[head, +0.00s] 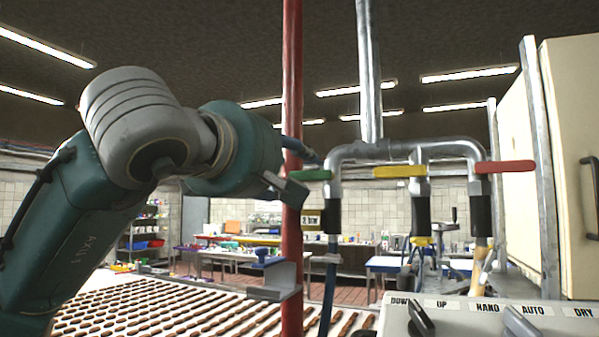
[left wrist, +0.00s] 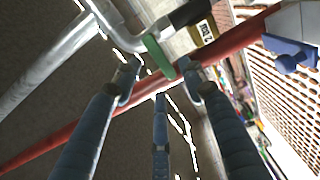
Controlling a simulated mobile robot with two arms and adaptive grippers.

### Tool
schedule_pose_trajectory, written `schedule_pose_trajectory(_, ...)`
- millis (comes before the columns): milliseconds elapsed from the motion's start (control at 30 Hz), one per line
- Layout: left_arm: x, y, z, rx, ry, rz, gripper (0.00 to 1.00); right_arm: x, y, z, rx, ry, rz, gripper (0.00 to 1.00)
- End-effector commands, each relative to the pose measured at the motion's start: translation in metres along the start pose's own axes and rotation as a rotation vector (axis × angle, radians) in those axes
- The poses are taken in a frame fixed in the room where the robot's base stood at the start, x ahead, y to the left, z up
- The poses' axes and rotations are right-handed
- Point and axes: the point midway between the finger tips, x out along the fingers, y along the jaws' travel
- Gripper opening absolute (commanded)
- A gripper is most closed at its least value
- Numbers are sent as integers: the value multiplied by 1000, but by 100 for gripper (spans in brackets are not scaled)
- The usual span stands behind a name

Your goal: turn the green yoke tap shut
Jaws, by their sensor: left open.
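The green yoke tap (head: 313,175) is a short flat lever on the left branch of a grey metal pipe yoke (head: 405,149). It lies level and points left, across its downward branch. My left gripper (head: 302,172) comes in from the left at the lever's free end. In the left wrist view the green lever (left wrist: 157,56) reaches in between the tips of my open blue fingers (left wrist: 160,78). The lever looks free of the fingers, though contact is hard to tell. My right gripper is not in view.
Yellow (head: 400,171) and red (head: 504,167) levers sit on the other branches. A red vertical pipe (head: 292,80) stands close by my left gripper. A control panel (head: 470,318) is at lower right, and a belt of brown bars (head: 150,305) at lower left.

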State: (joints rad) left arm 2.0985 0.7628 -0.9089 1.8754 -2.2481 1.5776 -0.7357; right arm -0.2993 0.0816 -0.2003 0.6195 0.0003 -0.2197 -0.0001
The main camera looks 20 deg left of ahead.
Motion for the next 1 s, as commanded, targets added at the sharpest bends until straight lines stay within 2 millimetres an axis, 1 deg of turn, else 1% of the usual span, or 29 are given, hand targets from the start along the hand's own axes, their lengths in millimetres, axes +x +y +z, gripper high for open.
schedule_pose_trajectory(33, -13, 1, 0, 3, -1, 4, 42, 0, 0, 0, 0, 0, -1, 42)
schedule_pose_trajectory(200, -48, 1, 1, 3, -1, 3, 42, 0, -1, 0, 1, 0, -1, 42)
schedule_pose_trajectory(300, -63, 0, 1, 2, -1, 2, 42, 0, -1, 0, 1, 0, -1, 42)
schedule_pose_trajectory(400, -72, 0, 1, 2, -1, 1, 42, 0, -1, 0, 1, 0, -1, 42)
schedule_pose_trajectory(567, -78, -1, 1, 2, -2, -1, 42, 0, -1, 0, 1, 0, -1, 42)
schedule_pose_trajectory(1000, -78, -1, 1, 2, -1, -1, 42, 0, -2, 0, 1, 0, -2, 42)
